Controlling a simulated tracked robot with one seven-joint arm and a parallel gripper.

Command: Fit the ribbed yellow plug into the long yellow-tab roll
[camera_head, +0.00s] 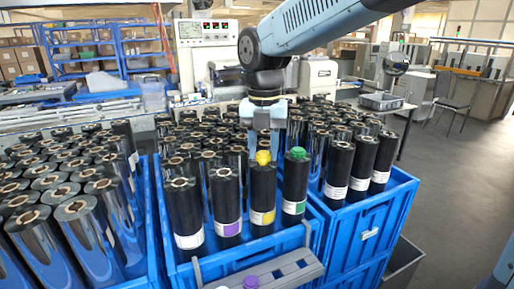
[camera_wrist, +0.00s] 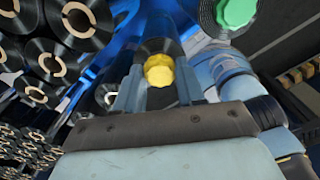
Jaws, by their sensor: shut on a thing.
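The ribbed yellow plug (camera_head: 263,157) is at the top of the long yellow-tab roll (camera_head: 262,190), a black upright roll with a yellow label. My gripper (camera_head: 270,143) points down over this roll and is shut on the plug. In the wrist view the plug (camera_wrist: 160,71) shows between the fingertips of my gripper (camera_wrist: 162,88), with the dark end of the roll (camera_wrist: 158,47) around and behind it. The plug appears to be at the roll's core. I cannot tell how deep it sits.
A green plug (camera_head: 298,153) sits on the green-tab roll (camera_head: 295,185) to the right. The purple-tab roll (camera_head: 226,205) stands to the left with an open core. A purple plug (camera_head: 251,282) is on the grey rack (camera_head: 280,273) in front. Blue crates (camera_head: 368,235) hold many closely packed rolls.

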